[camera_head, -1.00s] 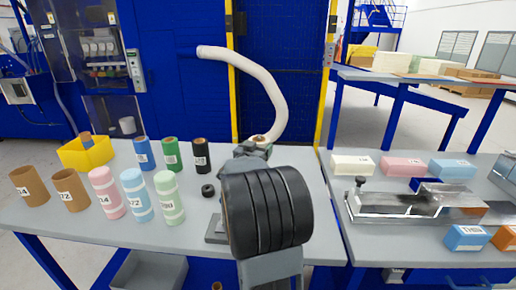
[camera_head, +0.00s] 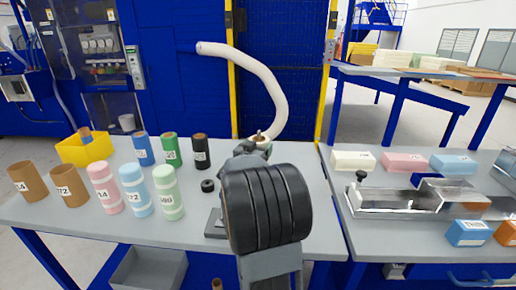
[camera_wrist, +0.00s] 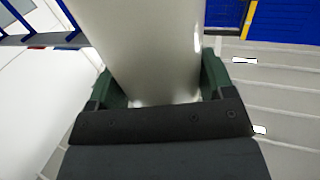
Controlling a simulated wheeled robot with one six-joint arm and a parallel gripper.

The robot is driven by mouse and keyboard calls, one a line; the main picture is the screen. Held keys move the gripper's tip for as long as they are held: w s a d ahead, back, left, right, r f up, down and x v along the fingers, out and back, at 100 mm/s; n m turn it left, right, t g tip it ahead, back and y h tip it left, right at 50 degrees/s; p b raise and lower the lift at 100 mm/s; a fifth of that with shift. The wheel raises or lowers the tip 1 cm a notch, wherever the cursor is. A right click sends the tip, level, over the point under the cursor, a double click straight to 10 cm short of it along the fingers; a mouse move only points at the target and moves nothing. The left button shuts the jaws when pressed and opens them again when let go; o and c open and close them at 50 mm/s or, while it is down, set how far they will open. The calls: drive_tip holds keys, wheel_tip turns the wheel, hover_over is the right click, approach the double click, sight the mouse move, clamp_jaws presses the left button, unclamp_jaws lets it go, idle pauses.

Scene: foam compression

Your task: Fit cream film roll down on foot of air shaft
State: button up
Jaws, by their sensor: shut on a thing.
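My gripper (camera_head: 258,148) is over the back middle of the left table, mostly hidden behind my own black wrist. The cream film roll (camera_head: 262,139) shows just past it as a pale rim with a brown core. In the wrist view, my gripper (camera_wrist: 158,92) is shut on a smooth pale cylinder (camera_wrist: 150,45), the cream roll, with a dark green finger on each side. A grey base plate (camera_head: 214,224), perhaps that of the air shaft, shows at the left of my wrist. The shaft and its foot are hidden, so I cannot tell how the roll sits to them.
Blue (camera_head: 144,150), green (camera_head: 171,149) and black (camera_head: 201,153) rolls stand at the back left. Pink (camera_head: 105,188), light blue and pale green rolls and brown tubes stand in front. A pale hose (camera_head: 262,83) arches behind.

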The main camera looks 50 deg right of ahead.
drive_tip(key=shift+f, duration=0.25)
drive_tip(key=shift+f+b, duration=0.35)
drive_tip(key=shift+b, duration=0.15)
drive_tip(key=shift+f, duration=0.1)
drive_tip(key=o, duration=1.1)
drive_tip(key=shift+f, duration=0.1)
drive_tip(key=shift+o, duration=0.2)
drive_tip(key=s+a+r+p, duration=0.2)
drive_tip(key=a+r+p, duration=0.1)
drive_tip(key=a, duration=0.3)
drive_tip(key=shift+s+a+p, duration=0.2)
drive_tip(key=shift+a+p, duration=0.1)
drive_tip(key=shift+r, duration=0.1)
idle(0.7)
